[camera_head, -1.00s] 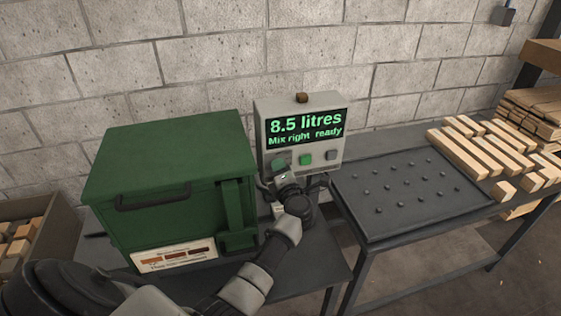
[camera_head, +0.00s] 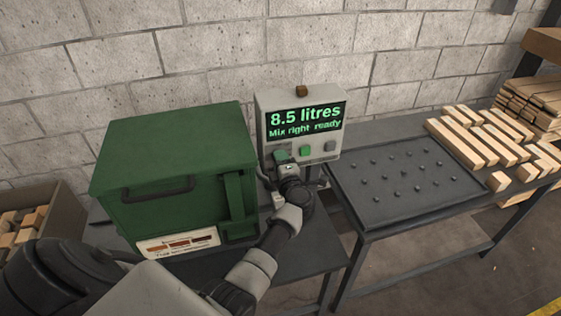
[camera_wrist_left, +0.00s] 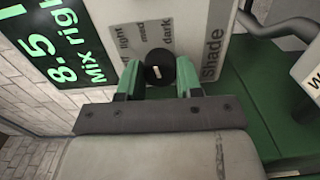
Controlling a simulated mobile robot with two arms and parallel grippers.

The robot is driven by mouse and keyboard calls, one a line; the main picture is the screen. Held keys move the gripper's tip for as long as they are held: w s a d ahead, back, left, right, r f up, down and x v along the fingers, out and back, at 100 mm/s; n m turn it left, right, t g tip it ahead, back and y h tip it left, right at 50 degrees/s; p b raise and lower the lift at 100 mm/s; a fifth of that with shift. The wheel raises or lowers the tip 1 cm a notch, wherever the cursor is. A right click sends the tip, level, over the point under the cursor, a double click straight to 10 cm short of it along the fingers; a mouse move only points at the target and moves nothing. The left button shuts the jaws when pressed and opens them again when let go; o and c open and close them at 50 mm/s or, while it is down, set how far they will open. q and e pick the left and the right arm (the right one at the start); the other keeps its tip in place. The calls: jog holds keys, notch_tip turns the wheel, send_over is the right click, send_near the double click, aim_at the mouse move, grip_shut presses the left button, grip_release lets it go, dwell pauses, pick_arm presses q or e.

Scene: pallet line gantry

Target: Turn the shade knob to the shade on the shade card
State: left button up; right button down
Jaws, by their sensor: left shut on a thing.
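The shade knob (camera_wrist_left: 158,72) is black with a short white mark, on the grey control box, in the left wrist view. Printed words "light", "med" and "dark" stand in a row beyond it, with "Shade" at the right. My left gripper (camera_head: 284,160) has its green fingers, also in the left wrist view (camera_wrist_left: 159,80), on either side of the knob, shut on it. Which word the mark points to is unclear. In the head view the gripper hides the knob. A white card (camera_head: 178,243) with three brown swatches is on the green box's front; its small print is unreadable. My right gripper is not in view.
The control box screen (camera_head: 304,122) reads "8.5 litres, Mix right ready". The green box (camera_head: 172,150) stands close left. A studded dark tray (camera_head: 400,218) and wood strips (camera_head: 465,146) lie to the right.

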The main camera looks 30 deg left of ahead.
pick_arm(q)
jog(key=shift+f, duration=0.1)
jog(key=o, duration=0.9)
jog(key=shift+d, duration=0.1)
jog(key=p+v, duration=0.3)
jog(key=v, duration=0.7)
jog(key=shift+s+d, duration=0.2)
jog(key=shift+s, duration=0.1)
